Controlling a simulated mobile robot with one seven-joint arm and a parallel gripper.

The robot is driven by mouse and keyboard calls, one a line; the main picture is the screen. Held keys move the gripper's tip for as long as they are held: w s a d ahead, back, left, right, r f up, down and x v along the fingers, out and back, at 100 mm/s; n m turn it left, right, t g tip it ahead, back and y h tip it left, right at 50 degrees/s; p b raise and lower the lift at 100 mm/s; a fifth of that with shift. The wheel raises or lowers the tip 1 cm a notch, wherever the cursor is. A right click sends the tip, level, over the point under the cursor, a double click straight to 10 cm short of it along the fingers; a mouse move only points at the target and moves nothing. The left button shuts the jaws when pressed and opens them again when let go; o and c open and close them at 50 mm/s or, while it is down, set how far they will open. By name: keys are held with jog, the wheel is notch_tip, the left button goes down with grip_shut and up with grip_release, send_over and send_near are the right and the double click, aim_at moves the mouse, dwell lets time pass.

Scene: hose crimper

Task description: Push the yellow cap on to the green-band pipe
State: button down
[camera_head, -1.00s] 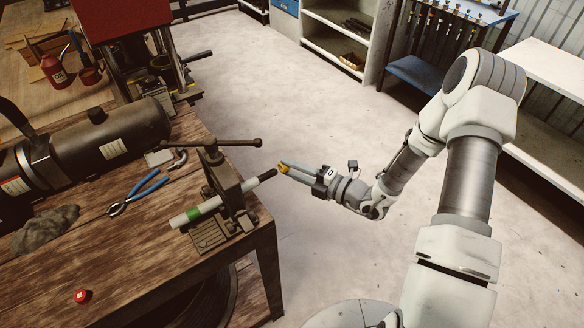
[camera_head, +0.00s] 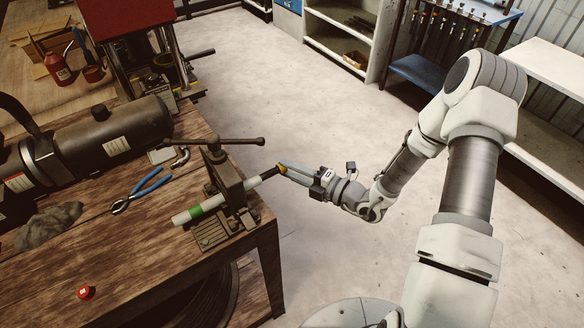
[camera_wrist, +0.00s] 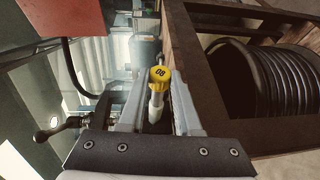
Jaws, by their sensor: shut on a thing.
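The white pipe with the green band (camera_head: 196,212) lies clamped in the vise (camera_head: 228,184) at the bench edge. Its dark far end points up and right, past the bench, toward my gripper. My gripper (camera_head: 283,168) is shut on the yellow cap (camera_head: 281,168) at that end. The cap meets or nearly meets the pipe's tip; how far on it sits I cannot tell. In the wrist view the yellow cap (camera_wrist: 160,76) shows a dark number and sits between my two fingers, with a pale stem below it. The pipe's end is mostly hidden there.
The vise's long handle (camera_head: 215,142) sticks out above the pipe. A red cap (camera_head: 86,292), blue-handled pliers (camera_head: 142,190), a grey rag (camera_head: 48,226) and a dark cylinder (camera_head: 110,135) are on the bench. A coiled hose (camera_wrist: 255,85) is beneath it.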

jog(key=shift+s+a, duration=0.25)
jog(key=shift+a, duration=0.1)
jog(key=shift+s+a, duration=0.2)
jog(key=shift+a, duration=0.1)
jog(key=c, duration=0.5)
grip_release()
jog(key=shift+d, duration=0.15)
jog(key=shift+s+d, duration=0.15)
jog(key=shift+d, duration=0.15)
jog(key=b+v, duration=0.1)
jog(key=v, duration=1.5)
jog(key=shift+s+d+r, duration=0.1)
jog(key=shift+s+d, duration=0.05)
jog(key=shift+s, duration=0.05)
